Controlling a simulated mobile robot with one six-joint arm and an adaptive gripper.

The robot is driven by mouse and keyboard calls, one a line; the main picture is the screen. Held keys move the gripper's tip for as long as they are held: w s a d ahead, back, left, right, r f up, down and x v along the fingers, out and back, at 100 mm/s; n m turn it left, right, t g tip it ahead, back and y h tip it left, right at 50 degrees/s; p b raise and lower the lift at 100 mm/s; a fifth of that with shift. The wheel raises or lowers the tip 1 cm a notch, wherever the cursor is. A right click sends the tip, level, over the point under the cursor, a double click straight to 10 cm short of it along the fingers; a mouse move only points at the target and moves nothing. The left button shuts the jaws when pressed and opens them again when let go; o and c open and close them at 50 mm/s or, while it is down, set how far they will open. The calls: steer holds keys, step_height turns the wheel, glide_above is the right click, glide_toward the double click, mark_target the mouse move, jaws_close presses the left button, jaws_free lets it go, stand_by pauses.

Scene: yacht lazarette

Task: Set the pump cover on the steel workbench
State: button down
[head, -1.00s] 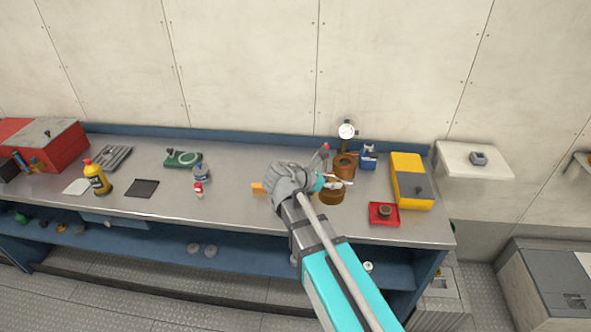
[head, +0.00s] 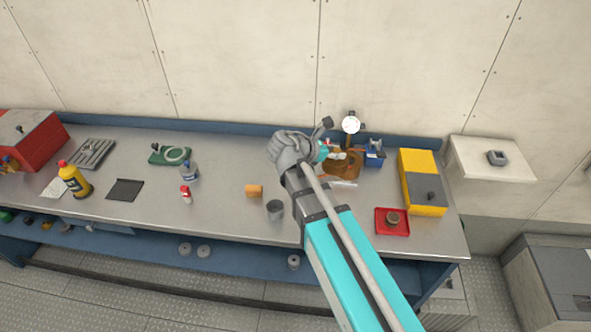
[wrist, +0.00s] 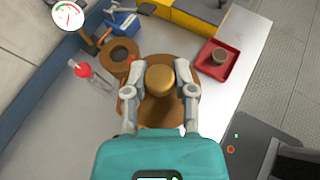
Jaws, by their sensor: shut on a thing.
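The pump cover appears to be the brown disc with a rounded brass knob (wrist: 160,82) in the wrist view. My gripper (wrist: 157,73) has one finger on each side of the knob and is shut on it. In the head view, my gripper (head: 332,154) is over the back right part of the steel workbench (head: 225,220), with the brown cover (head: 341,172) under the fingers. I cannot tell whether the cover touches the bench. My arm hides part of the bench.
A brown ring (wrist: 120,54), a dial gauge (head: 351,125) and a blue item (head: 374,157) stand close by. A yellow case (head: 420,175) and red tray (head: 393,232) are to the right. An orange block (head: 254,191) and grey cup (head: 275,208) are left of my arm.

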steer(key=shift+w, duration=0.45)
steer(key=shift+s+a, duration=0.1)
steer(key=w+a+f+b, duration=0.1)
steer(key=a+f+b, duration=0.4)
steer(key=f+b, duration=0.1)
steer(key=shift+a+f+b, duration=0.3)
steer(key=shift+a+b, duration=0.05)
steer(key=shift+w, duration=0.1)
steer(key=w+a+f+b, duration=0.4)
steer(key=w+f+b, duration=0.5)
steer(key=w, duration=0.3)
steer(key=shift+a, duration=0.4)
steer(key=shift+w, duration=0.1)
